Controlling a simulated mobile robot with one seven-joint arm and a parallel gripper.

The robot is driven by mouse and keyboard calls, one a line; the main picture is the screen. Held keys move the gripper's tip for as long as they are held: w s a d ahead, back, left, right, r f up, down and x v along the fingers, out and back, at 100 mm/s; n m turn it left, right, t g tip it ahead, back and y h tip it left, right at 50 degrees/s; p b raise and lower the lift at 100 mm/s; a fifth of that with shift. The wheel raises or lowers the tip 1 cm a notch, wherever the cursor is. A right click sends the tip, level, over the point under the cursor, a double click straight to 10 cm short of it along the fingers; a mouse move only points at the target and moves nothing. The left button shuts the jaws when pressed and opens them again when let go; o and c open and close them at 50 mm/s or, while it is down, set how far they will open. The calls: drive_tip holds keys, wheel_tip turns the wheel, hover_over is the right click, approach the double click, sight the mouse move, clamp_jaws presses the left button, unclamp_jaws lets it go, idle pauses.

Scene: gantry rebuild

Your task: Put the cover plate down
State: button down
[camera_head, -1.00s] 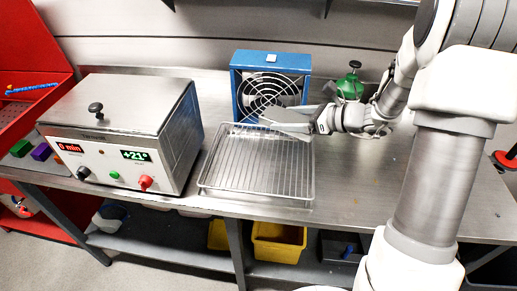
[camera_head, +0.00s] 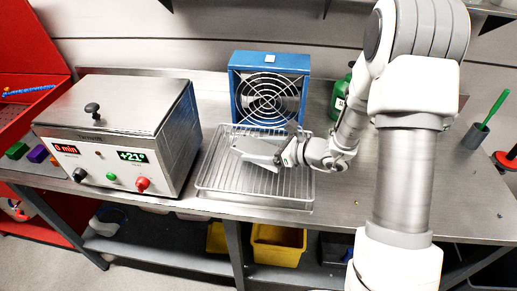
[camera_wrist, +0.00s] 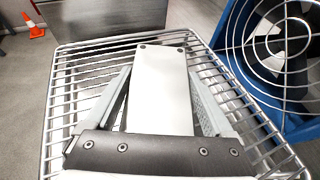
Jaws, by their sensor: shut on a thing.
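The cover plate is a flat, pale grey metal rectangle with small dark holes at its far corners. It shows in the wrist view (camera_wrist: 161,88) and in the head view (camera_head: 258,151). My gripper (camera_head: 280,153) is shut on the plate, with a finger along each side in the wrist view (camera_wrist: 160,103). The plate is over the wire rack (camera_head: 225,185), which stands on the metal bench. I cannot tell whether the plate touches the wires.
A blue fan (camera_head: 269,88) stands behind the rack. A steel heating box (camera_head: 118,130) with a display stands to the left. A green bottle (camera_head: 341,98) is behind my arm. A green-handled tool in a cup (camera_head: 478,134) is at the right. Rack wires around the plate are bare.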

drive_tip(key=shift+f, duration=0.1)
unclamp_jaws()
